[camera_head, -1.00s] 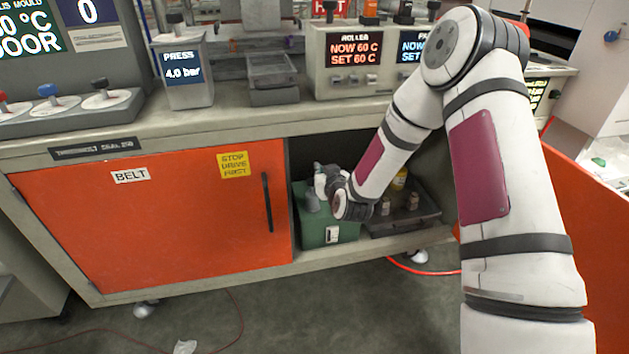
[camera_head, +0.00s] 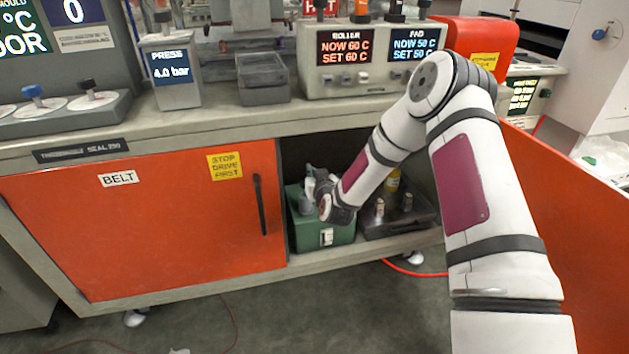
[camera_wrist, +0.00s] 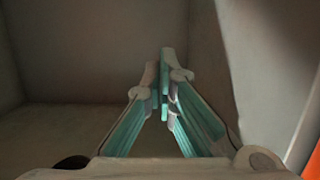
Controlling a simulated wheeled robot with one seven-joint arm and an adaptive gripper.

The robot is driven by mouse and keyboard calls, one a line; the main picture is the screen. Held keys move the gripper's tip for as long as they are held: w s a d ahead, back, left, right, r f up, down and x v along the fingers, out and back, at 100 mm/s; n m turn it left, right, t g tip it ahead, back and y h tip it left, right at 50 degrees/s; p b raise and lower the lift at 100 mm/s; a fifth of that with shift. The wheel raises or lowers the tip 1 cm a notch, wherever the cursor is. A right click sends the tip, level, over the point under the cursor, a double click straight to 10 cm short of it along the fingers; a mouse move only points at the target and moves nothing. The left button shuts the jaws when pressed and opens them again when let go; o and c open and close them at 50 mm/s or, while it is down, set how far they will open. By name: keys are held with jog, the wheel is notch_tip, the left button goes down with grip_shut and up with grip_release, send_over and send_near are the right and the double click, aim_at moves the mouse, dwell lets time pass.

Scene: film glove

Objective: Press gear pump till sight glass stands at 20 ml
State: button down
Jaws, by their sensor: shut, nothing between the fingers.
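The gear pump appears to be the green box (camera_head: 319,230) in the open part of the cabinet, with a grey knob (camera_head: 306,205) on its top. A small white panel (camera_head: 327,237) on its front may be the sight glass; no level can be read. My gripper (camera_head: 311,178) is at the top of the green box, beside or above the grey knob; contact cannot be told. In the wrist view my gripper (camera_wrist: 165,95) is shut with its fingertips together and nothing between them. The pump does not show clearly there.
A dark tray (camera_head: 395,224) with small bottles stands right of the pump. The orange BELT door (camera_head: 150,225) closes the left side; an open orange door (camera_head: 560,220) stands right. The counter edge (camera_head: 200,135) lies above the opening. A red hose (camera_head: 410,271) lies on the floor.

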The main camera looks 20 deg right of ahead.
jog(key=shift+w+f+b, duration=1.4)
jog(key=shift+w+f, duration=1.05)
jog(key=shift+f, duration=0.2)
